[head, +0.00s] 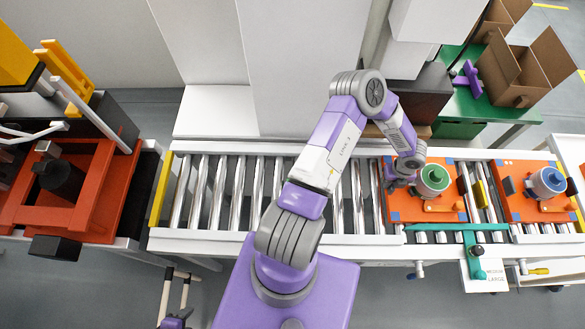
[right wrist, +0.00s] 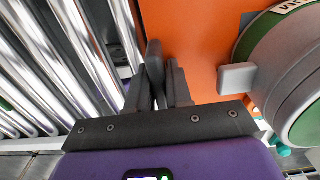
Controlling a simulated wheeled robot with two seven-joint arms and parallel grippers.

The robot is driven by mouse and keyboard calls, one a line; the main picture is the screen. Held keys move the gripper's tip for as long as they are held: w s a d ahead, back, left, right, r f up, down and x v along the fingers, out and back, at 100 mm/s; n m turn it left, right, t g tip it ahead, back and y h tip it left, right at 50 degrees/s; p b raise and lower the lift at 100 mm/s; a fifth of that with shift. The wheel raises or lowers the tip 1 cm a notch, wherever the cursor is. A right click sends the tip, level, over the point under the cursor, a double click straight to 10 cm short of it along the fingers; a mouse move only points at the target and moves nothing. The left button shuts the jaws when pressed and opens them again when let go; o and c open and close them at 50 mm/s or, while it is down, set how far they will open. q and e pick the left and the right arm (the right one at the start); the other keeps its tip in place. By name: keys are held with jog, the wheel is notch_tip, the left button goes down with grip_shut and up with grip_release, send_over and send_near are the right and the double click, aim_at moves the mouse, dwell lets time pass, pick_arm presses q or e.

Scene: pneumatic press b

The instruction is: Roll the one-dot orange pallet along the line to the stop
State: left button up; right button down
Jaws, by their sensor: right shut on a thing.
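An orange pallet (head: 405,212) carrying a green-topped grey round fixture (head: 434,178) sits on the roller line. A second orange pallet (head: 515,208) with a blue-topped fixture (head: 551,180) sits to its right, at the line's right end. I cannot make out the dots on either. My right gripper (head: 397,182) is at the left edge of the green-topped pallet. In the right wrist view its fingers (right wrist: 160,80) are shut on a dark upright piece at the orange plate's edge (right wrist: 190,30).
The rollers (head: 235,190) left of the pallet are bare. A yellow piece (head: 481,194) stands between the pallets. A teal bar (head: 455,227) runs along the front edge, with a teal lever (head: 476,262) below. An orange-framed machine (head: 95,190) stands at left.

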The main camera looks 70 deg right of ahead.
aim_at(423, 176)
jog(key=shift+s+d, duration=0.25)
jog(key=shift+s, duration=0.6)
jog(key=shift+s+d, duration=0.25)
jog(key=shift+s, duration=0.65)
jog(key=shift+s+d, duration=0.25)
jog(key=shift+s, duration=0.6)
jog(key=shift+s+d+b, duration=0.25)
jog(key=shift+s, duration=0.65)
jog(key=shift+s+d+b, duration=0.2)
jog(key=shift+s+d, duration=0.05)
jog(key=shift+s, duration=0.65)
jog(key=c, duration=1)
grip_release()
jog(key=shift+o, duration=0.2)
jog(key=shift+w+a+f, duration=0.1)
jog(key=shift+w+f, duration=0.05)
jog(key=shift+w, duration=0.1)
jog(key=r, duration=0.4)
jog(key=r+p, duration=0.1)
jog(key=r, duration=0.3)
jog(key=shift+s, duration=0.2)
